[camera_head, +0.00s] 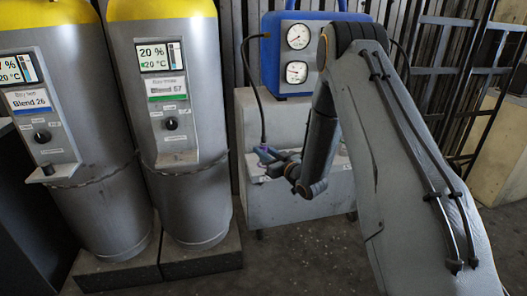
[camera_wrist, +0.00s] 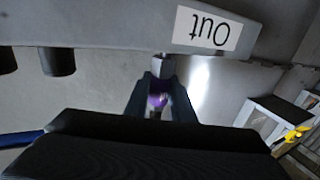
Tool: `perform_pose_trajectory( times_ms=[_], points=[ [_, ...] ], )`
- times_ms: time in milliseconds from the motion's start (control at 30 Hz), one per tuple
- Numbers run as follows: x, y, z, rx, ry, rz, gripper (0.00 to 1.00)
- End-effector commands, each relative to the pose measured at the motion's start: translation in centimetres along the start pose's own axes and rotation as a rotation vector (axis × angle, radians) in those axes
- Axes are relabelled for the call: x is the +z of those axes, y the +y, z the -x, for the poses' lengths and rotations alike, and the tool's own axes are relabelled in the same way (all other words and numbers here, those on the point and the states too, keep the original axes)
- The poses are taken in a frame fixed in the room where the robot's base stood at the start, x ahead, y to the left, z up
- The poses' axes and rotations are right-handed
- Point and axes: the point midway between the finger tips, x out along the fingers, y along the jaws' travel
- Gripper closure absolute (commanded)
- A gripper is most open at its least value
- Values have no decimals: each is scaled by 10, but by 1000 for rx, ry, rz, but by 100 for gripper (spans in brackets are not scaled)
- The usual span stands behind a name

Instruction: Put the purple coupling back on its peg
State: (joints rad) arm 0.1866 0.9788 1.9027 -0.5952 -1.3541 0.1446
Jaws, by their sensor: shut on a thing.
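The purple coupling (camera_wrist: 157,100) is between the fingers of my gripper (camera_wrist: 160,92) in the wrist view. The gripper is shut on it, and the fingers hide part of it. A pale metal fitting (camera_wrist: 161,68) is just past the fingertips, below the label reading "Out", which shows upside down. I cannot tell whether the coupling touches that fitting. Two dark stubs (camera_wrist: 57,62) stick out from the grey edge at the left; I cannot tell which is the coupling's peg. In the head view my gripper (camera_head: 268,157) is at the front of the grey stand, at the hose's lower end.
A black hose (camera_head: 254,90) hangs from the blue unit with two gauges (camera_head: 270,55) on the grey stand (camera_head: 285,205). Two grey tanks with displays (camera_head: 190,205) stand at the left. A dark rack (camera_head: 450,70) stands at the right. Some floor in front is clear.

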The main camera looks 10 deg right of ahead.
Motion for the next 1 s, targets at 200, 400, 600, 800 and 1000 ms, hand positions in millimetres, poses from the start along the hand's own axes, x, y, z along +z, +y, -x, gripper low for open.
perform_pose_trajectory(
  times_ms=[200, 400, 600, 800, 1000],
  points=[
    [5, 0, 0, 0, 1, 0, 100],
    [9, 0, 0, 0, 1, 0, 100],
    [14, 0, 0, 0, 1, 0, 100],
    [17, 0, 0, 0, 1, 0, 69],
    [17, 0, 0, 0, 0, 0, 56]
  ],
)
